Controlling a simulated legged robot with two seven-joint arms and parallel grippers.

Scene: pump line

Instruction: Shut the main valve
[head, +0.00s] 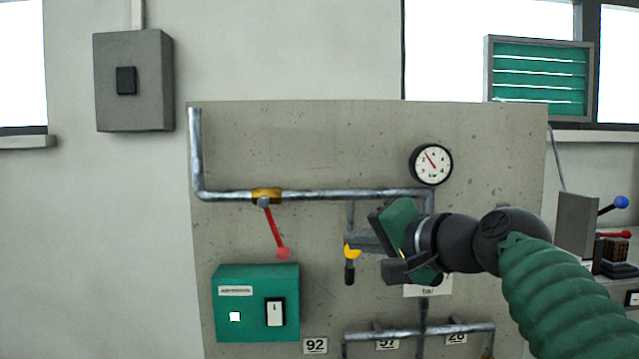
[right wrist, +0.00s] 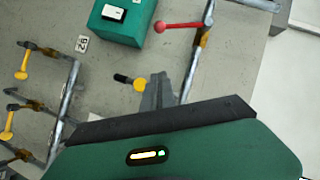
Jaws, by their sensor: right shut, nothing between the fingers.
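The valve with the red lever (head: 274,232) sits on the horizontal steel pipe, on a brass body (head: 266,195). Its lever hangs down, tilted slightly right, ending in a round red knob. The lever also shows in the right wrist view (right wrist: 182,25), near the top. My right gripper (head: 358,241) is shut and empty, to the right of the red lever and apart from it. Its fingers (right wrist: 158,90) are close to a small yellow-and-black valve handle (right wrist: 138,85); I cannot tell whether they touch it. My left gripper is not in view.
A green switch box (head: 256,325) is below the red lever. A pressure gauge (head: 431,164) is at the panel's upper right. Lower pipes with several yellow-handled valves (right wrist: 22,65) and number plates are at the bottom. A grey box (head: 133,80) hangs on the left wall.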

